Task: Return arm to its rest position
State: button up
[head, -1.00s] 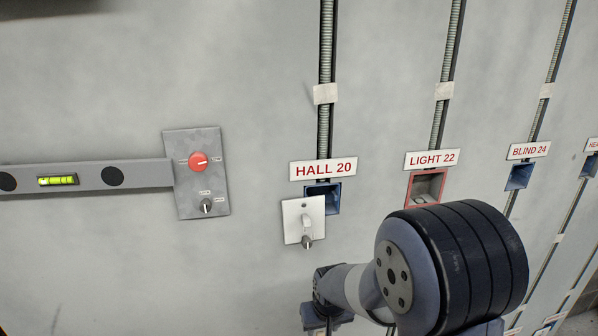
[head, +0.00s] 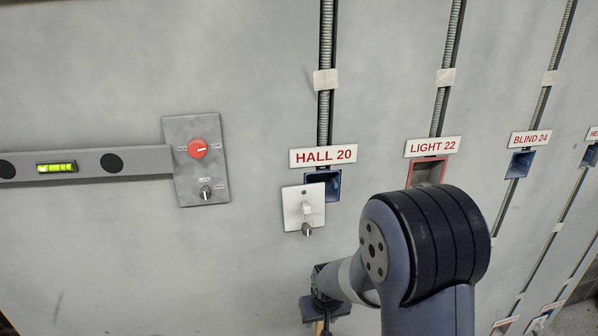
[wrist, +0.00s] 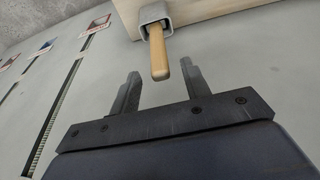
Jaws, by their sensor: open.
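My gripper (wrist: 160,70) is open in the wrist view, with its two dark fingers apart. A round wooden handle (wrist: 157,48) shows between the fingers in the picture. It hangs out of a grey bracket (wrist: 154,16) on a pale wooden board (wrist: 190,10). I see a gap on both sides of the handle and cannot tell how deep it lies between the fingers. In the head view my arm (head: 425,245) reaches in from the bottom, in front of the wall, and the gripper's fingers are out of sight.
A grey wall carries vertical conduits (head: 325,60) above labelled boxes, HALL 20 (head: 323,156) and LIGHT 22 (head: 434,147) among them. A white switch plate (head: 290,212) hangs askew at HALL 20. A metal panel (head: 180,150) with a red knob and a spirit level (head: 135,163) are at left.

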notch_tip(320, 180, up, 8)
jog(key=p, duration=0.6)
jog(key=shift+f+p, duration=0.2)
jog(key=shift+p, duration=0.2)
jog(key=shift+s, duration=0.1)
